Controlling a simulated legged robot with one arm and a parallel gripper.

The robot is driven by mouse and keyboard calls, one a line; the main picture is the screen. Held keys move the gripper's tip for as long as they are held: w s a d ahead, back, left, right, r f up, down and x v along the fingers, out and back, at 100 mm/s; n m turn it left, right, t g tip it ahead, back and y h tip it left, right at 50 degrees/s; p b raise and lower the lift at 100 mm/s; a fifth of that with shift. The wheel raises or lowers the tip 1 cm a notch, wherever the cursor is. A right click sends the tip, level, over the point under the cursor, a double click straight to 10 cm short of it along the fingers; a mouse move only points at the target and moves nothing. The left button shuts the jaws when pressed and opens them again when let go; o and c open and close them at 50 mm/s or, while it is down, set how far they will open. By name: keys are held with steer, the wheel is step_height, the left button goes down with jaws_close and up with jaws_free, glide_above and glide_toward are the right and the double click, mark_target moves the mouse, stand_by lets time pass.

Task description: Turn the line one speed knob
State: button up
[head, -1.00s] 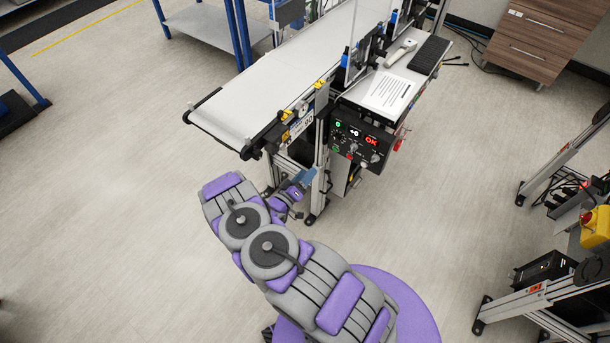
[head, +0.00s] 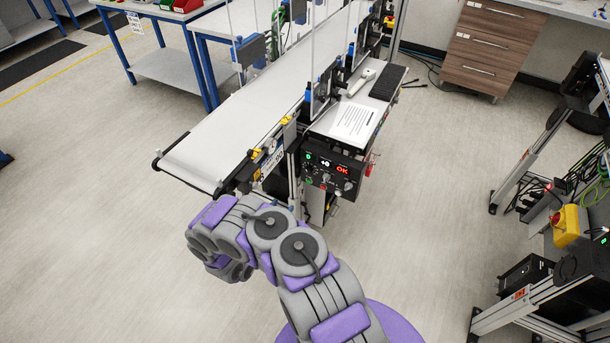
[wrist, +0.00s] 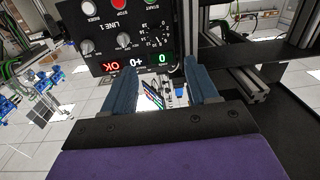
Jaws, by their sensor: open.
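The black line one control panel (head: 318,184) hangs at the near end of the conveyor, under the side shelf. It shows a green readout, a white readout and a red OK display. In the wrist view the panel (wrist: 105,64) appears upside down, marked LINE 1, with two grey knobs, one at left (wrist: 87,46) and one nearer the middle (wrist: 123,40). In the head view my arm hides the gripper.
The white conveyor belt (head: 215,140) runs away from me, with clear guards and posts above it. A shelf with a paper sheet (head: 354,123) and a scanner (head: 361,82) is beside it. A stand with a yellow box (head: 566,226) is at right. Floor at left is clear.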

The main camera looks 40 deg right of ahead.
steer(key=s+m, duration=0.1)
steer(key=m, duration=0.1)
steer(key=b, duration=0.6)
glide_toward(307, 172)
steer(key=shift+m, duration=0.4)
steer(key=x, duration=0.7)
steer(key=shift+d+f, duration=0.15)
steer(key=shift+w+d+b, duration=0.3)
steer(key=shift+d+b, duration=0.1)
steer(key=shift+d, duration=0.2)
steer(key=c, duration=1)
steer(key=shift+a+r+p, duration=0.1)
steer(key=shift+r+p, duration=0.1)
steer(key=shift+p, duration=0.15)
steer(key=shift+c, duration=0.2)
